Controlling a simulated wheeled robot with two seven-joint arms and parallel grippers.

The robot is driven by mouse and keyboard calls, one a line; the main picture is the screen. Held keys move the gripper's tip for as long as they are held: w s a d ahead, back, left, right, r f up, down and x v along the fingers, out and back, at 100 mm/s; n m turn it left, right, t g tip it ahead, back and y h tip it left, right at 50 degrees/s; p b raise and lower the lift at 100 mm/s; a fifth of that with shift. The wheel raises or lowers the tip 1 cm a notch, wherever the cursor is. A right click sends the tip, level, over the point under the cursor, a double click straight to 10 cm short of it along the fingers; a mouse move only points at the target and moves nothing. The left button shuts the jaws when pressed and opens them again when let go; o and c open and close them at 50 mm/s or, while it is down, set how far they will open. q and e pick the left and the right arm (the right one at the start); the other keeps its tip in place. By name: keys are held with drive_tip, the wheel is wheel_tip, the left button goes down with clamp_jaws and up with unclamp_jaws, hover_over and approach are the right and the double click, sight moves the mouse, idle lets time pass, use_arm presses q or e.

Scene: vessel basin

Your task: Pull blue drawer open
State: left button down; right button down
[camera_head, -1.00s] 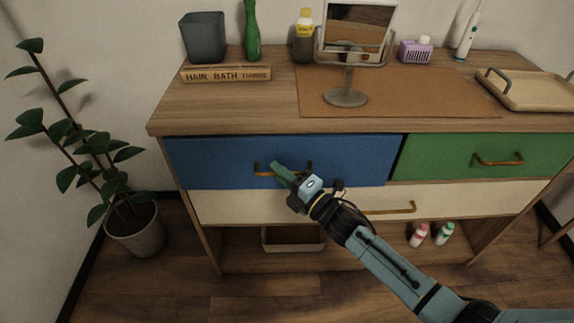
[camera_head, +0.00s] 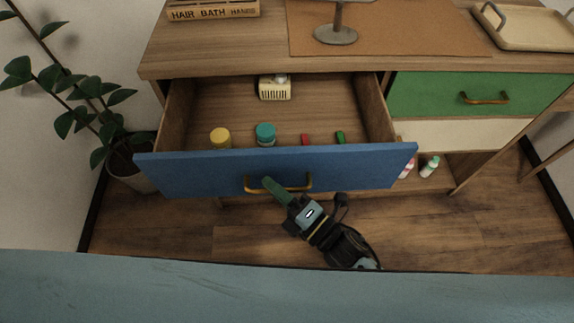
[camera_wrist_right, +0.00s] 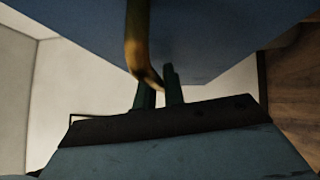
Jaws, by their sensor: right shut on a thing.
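The blue drawer (camera_head: 215,173) is pulled well out of the dresser in the head view, and its inside shows. Its brass handle (camera_head: 295,187) is on the blue front. In the right wrist view the handle (camera_wrist_right: 137,45) runs down to the two dark fingers (camera_wrist_right: 158,88), with the blue front (camera_wrist_right: 210,35) behind. The exact contact between fingers and handle is partly hidden. My left gripper is not in view.
In the drawer are a yellow-lidded jar (camera_head: 220,137), a teal-lidded jar (camera_head: 265,134), a cream box (camera_head: 275,89) and small red and green items. The green drawer (camera_head: 430,95) is closed. A potted plant (camera_head: 75,110) stands left. Wood floor (camera_head: 430,230) is clear in front.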

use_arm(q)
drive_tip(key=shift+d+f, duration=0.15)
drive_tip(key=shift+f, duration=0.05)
use_arm(e)
drive_tip(key=shift+s, duration=0.55)
drive_tip(key=shift+d, duration=0.1)
drive_tip(key=c, duration=1.5)
unclamp_jaws()
